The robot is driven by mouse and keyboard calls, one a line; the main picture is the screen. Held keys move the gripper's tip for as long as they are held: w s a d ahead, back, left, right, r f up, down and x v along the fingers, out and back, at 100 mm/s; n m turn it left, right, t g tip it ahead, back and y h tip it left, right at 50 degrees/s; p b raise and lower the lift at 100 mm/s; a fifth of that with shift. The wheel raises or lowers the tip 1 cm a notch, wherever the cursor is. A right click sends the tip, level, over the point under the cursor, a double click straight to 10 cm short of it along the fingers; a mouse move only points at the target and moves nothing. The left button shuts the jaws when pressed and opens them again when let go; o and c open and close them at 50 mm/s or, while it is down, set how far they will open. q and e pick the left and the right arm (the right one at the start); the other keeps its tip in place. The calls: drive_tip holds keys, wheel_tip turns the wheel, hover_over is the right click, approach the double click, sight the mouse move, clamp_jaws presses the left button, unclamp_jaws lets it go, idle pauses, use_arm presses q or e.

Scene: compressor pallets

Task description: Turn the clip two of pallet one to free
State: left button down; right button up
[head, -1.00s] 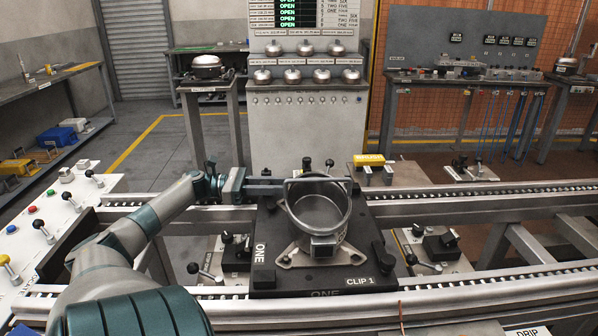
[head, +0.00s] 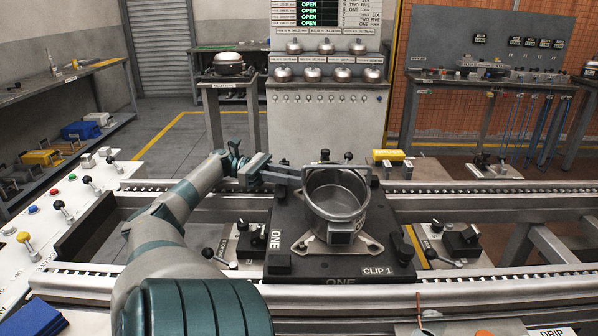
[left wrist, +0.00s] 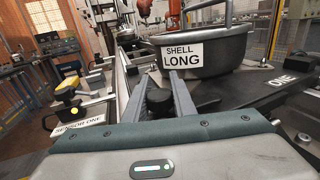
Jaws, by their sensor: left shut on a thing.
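Pallet one (head: 290,268) is a black plate marked ONE and CLIP 1 on the rail line. An open grey shell (head: 337,205) stands on it; its SHELL LONG label (left wrist: 182,55) shows in the left wrist view. My left gripper (head: 300,178) reaches in from the left at the pallet's back left edge, beside the shell. In the left wrist view its fingers (left wrist: 165,95) are shut on a small black piece (left wrist: 160,104), apparently clip two; its turn angle is mostly hidden. Another black clip (head: 403,246) sits at the pallet's front right. My right gripper is out of view.
Roller rails (head: 480,187) run behind and in front of the pallet. A yellow-topped sensor (head: 388,156) stands behind it, right of the shell. Black-knobbed levers (head: 212,256) stand at the left. A panel with buttons and levers (head: 50,205) lies farther left.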

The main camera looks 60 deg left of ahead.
use_arm(q)
drive_tip(key=c, duration=1.5)
unclamp_jaws()
drive_tip(key=shift+o, duration=0.2)
drive_tip(key=shift+s+a, duration=0.1)
drive_tip(key=shift+s+a, duration=0.4)
drive_tip(key=shift+a, duration=0.05)
drive_tip(key=b+v, duration=0.3)
drive_tip(key=v, duration=0.5)
drive_tip(key=shift+s+a+f+b, duration=0.1)
drive_tip(key=shift+s+b, duration=0.05)
drive_tip(key=shift+b, duration=0.15)
drive_tip(key=b+v, duration=0.2)
drive_tip(key=b, duration=0.1)
drive_tip(key=shift+b, duration=0.4)
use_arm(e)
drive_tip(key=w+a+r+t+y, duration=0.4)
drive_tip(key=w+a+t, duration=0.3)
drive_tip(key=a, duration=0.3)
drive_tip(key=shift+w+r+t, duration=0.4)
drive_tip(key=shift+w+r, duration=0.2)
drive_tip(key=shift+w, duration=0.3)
